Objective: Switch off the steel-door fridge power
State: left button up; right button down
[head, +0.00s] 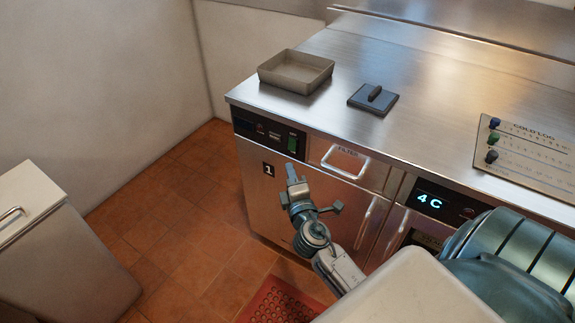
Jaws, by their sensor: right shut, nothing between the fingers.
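The steel-door fridge (262,200) is a stainless unit under the counter, with the number 1 on its door. Its dark control panel (262,131) is at the upper left of the front. A green switch (292,143) sits at the panel's right end, and the display at its left is dark or too dim to read. My right gripper (291,173) is shut and empty, with its tips pointing up just below the green switch, in front of the door. I cannot tell whether the tips touch anything. My left gripper is out of view.
A drawer labelled FILTER (345,162) and a second panel reading 4 C (430,201) are to the right. On the counter are a tray (296,87), a dark press (374,98) and a pegged log board (530,155).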

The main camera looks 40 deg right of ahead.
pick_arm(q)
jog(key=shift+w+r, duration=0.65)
pick_arm(e)
jog(key=v, duration=0.3)
jog(key=shift+s+a+r, duration=0.1)
jog(key=shift+s+r, duration=0.05)
jog(key=shift+r, duration=0.2)
